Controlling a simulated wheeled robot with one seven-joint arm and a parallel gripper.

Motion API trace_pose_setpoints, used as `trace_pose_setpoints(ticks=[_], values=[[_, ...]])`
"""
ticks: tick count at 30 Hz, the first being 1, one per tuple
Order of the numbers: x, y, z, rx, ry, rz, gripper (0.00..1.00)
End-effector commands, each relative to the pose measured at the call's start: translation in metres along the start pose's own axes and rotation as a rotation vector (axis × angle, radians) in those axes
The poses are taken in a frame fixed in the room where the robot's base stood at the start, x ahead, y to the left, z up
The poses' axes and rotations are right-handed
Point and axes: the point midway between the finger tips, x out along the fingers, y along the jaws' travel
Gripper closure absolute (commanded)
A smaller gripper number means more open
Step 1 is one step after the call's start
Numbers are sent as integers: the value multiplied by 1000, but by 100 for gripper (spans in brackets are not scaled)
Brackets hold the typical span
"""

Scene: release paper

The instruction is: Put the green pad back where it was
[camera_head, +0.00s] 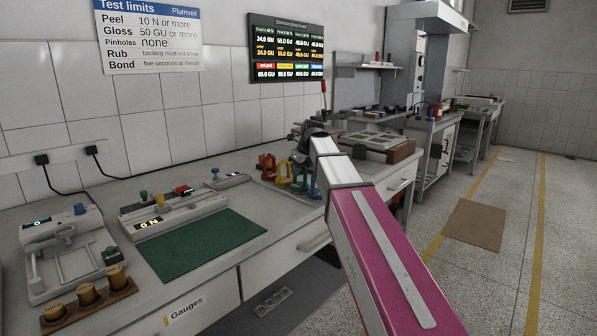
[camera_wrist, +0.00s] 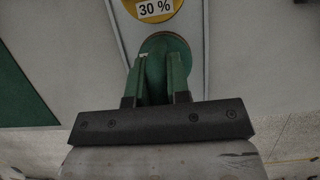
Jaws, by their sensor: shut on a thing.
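In the wrist view, my gripper (camera_wrist: 163,85) is shut on the upright handle of the green pad (camera_wrist: 166,46). The pad's round green part shows beyond the fingers, over a pale grey strip (camera_wrist: 122,28). I cannot tell whether the pad rests on the strip or is just above it. In the head view, my gripper (camera_head: 312,133) is over the back of the bench, at the row of coloured pads; its fingertips are hard to make out. The green pad (camera_head: 299,178) shows there between a yellow pad (camera_head: 283,173) and a blue pad (camera_head: 314,183).
A yellow disc (camera_wrist: 155,7) marked 30 % lies just beyond the green pad. A red pad (camera_head: 266,165) stands at the row's far end. A green mat (camera_head: 200,243) lies bare to the left. A brown box (camera_head: 376,149) stands to the right, behind my arm.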

Motion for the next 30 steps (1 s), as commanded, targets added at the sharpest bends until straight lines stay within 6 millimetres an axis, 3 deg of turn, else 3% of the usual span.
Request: trace_pose_setpoints(ticks=[6, 7, 9, 20, 23, 30], values=[[1, 0, 0, 0, -1, 0, 100], [2, 0, -1, 0, 0, 0, 77], [2, 0, -1, 0, 0, 0, 58], [-2, 0, 0, 0, 0, 0, 58], [-11, 0, 0, 0, -1, -1, 58], [-53, 0, 0, 1, -2, -2, 58]])
